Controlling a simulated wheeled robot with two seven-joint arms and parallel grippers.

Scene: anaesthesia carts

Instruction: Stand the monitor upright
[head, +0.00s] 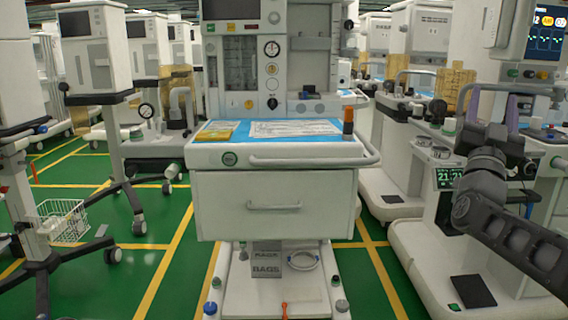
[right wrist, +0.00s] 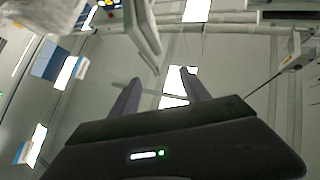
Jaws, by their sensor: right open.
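A monitor (head: 544,38) with a dark screen, coloured readings and green traces stands at the upper right of the head view, cut off by the top edge. Its casing looks slightly tilted; I cannot tell the angle exactly. My right gripper (head: 530,101) is below the monitor with its two purple fingers pointing up, apart and empty. In the right wrist view the gripper (right wrist: 160,82) is also open. A pale panel edge (right wrist: 145,35), probably the monitor, shows beyond the fingers there, not between them. My left gripper is out of view.
A white cart (head: 275,205) with a drawer stands in the centre, bearing a yellow packet (head: 215,132) and paper on a blue mat. The right cart's base holds a small 21:21 display (head: 449,177). Other carts line the left.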

